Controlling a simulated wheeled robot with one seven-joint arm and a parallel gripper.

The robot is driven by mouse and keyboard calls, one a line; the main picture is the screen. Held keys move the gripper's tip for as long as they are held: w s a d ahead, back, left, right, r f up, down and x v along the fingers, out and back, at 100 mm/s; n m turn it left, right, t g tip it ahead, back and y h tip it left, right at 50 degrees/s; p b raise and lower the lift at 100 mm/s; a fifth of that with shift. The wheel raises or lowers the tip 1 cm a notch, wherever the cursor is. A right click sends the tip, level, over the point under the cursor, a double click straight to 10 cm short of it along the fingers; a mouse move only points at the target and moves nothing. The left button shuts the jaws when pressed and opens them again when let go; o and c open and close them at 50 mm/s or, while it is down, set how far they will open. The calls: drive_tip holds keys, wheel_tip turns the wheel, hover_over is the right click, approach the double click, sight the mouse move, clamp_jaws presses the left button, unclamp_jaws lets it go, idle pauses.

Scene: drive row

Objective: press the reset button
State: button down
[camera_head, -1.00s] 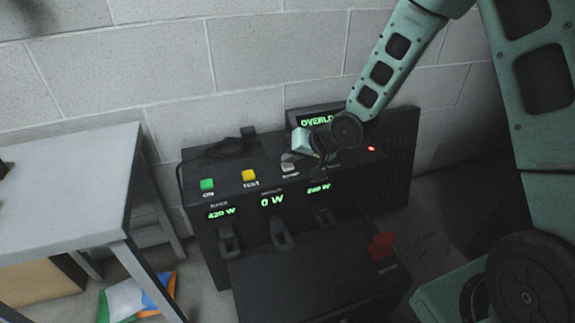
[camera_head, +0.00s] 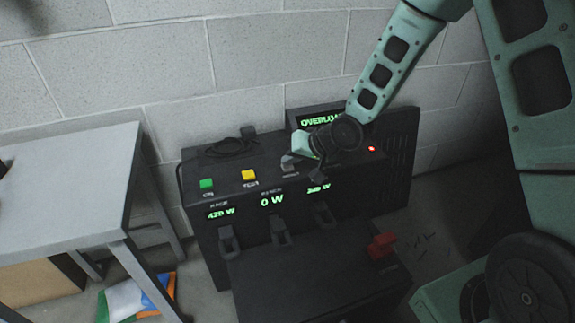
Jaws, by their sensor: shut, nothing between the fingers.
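A black control box (camera_head: 225,172) carries a row of buttons on its sloping top: a green one (camera_head: 206,183), a yellow one (camera_head: 249,175), and a small pale grey one (camera_head: 289,168) with a label too blurred to read. The grey button is partly hidden by my gripper (camera_head: 288,160), which is shut and empty. Its fingertips point down at the grey button, at or just above it; I cannot tell whether they touch. A green display behind my wrist reads "OVERL…" (camera_head: 314,121), its end covered by my arm. A red light (camera_head: 371,149) glows right of my wrist.
Green readouts on the box front show 420 W (camera_head: 221,213), 0 W (camera_head: 271,200) and 240 W (camera_head: 319,187). Dark plugs sit below them. A red handle (camera_head: 382,246) is at the lower right. A grey table (camera_head: 70,185) stands left. A block wall is behind.

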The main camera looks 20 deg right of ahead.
sight(291, 168)
idle(0.5)
drive_tip(key=shift+r+p, duration=0.8)
drive_tip(key=shift+p, duration=0.2)
wheel_tip(291, 168, up, 5)
drive_tip(key=p, duration=0.5)
drive_tip(key=shift+s, duration=0.1)
idle(0.3)
